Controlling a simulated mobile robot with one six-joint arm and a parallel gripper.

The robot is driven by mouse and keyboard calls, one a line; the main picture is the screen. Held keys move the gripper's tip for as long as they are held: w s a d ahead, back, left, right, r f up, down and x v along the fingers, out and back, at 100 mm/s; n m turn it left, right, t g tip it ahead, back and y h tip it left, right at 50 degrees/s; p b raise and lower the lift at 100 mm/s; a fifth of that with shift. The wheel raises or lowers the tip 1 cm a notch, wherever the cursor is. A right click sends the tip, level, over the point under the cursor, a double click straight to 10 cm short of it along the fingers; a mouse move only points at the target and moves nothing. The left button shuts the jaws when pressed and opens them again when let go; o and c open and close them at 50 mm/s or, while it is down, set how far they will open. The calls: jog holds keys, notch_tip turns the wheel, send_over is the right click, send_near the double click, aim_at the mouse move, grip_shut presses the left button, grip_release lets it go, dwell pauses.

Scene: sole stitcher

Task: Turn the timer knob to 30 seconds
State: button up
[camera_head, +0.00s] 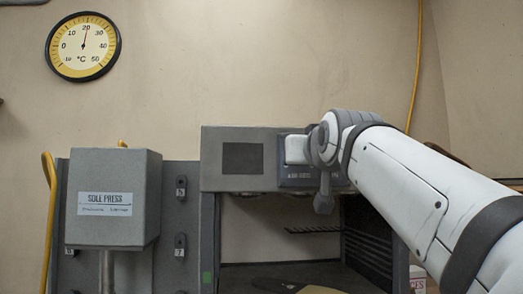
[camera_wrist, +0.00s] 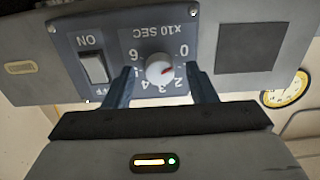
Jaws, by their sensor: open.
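The timer knob (camera_wrist: 160,70) is a round white dial with a red mark on the grey control panel (camera_wrist: 120,45). The wrist view shows the panel upside down. The numbers around the knob run from 0 at upper right along the bottom to 6 at upper left, under the label "x10 SEC". The red mark points right, a little below the 0. My gripper (camera_wrist: 160,72) is open, with one dark finger on each side of the knob and visible gaps between. In the head view my arm hides the knob; the panel's labelled edge (camera_head: 298,176) shows.
A dark square plate (camera_wrist: 249,47) is to the right. The head view shows the sole press (camera_head: 112,190) at left and a wall thermometer (camera_head: 83,46) above.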

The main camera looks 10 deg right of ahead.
jog(key=shift+w, duration=0.2)
jog(key=shift+c, duration=0.2)
